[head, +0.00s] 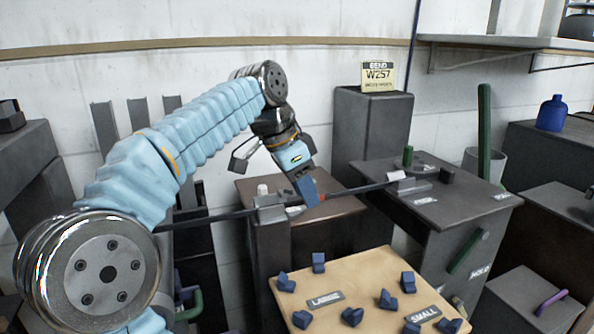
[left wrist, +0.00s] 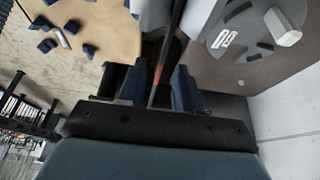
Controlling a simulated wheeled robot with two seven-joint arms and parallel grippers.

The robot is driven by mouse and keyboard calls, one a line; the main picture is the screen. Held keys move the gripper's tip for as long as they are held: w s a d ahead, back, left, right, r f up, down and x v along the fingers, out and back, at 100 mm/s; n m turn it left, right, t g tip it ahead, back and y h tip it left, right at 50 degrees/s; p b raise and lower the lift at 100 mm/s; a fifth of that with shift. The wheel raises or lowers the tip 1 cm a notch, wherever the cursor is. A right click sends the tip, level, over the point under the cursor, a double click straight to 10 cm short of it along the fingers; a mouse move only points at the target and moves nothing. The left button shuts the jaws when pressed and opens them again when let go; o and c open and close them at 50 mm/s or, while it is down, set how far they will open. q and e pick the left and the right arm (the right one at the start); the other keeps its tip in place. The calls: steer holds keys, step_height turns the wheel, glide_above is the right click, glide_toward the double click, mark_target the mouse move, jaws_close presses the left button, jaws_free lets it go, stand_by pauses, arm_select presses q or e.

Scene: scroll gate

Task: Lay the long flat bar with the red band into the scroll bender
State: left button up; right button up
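The long flat dark bar (head: 225,216) runs from behind my left arm at the left, across a brown-topped stand, to a grey bench at the right. Its red band (head: 322,197) shows just beside my left gripper (head: 306,196), which points down at the bar. In the left wrist view the bar passes between the two blue fingers (left wrist: 158,88), with a gap visible on each side. The red band (left wrist: 158,72) lies between or just past the fingertips. The bar crosses a grey block (head: 268,202) and reaches a light block (head: 397,176). Which fixture is the scroll bender is unclear. My right gripper is not visible.
A wooden board (head: 350,278) with several blue blocks and labels "LARGE" and "SMALL" stands in front. A tall grey cabinet (head: 372,130) carries a "BEND W257" sign (head: 378,77). A green upright post (head: 484,130) and blue bottle (head: 551,113) are at the right.

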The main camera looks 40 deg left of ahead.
arm_select(q)
steer(key=p+v, duration=0.3)
steer(key=v, duration=1)
steer(key=shift+r+p, duration=0.15)
steer(key=shift+p, duration=0.15)
steer(key=shift+s+d, duration=0.1)
steer(key=shift+s, duration=0.05)
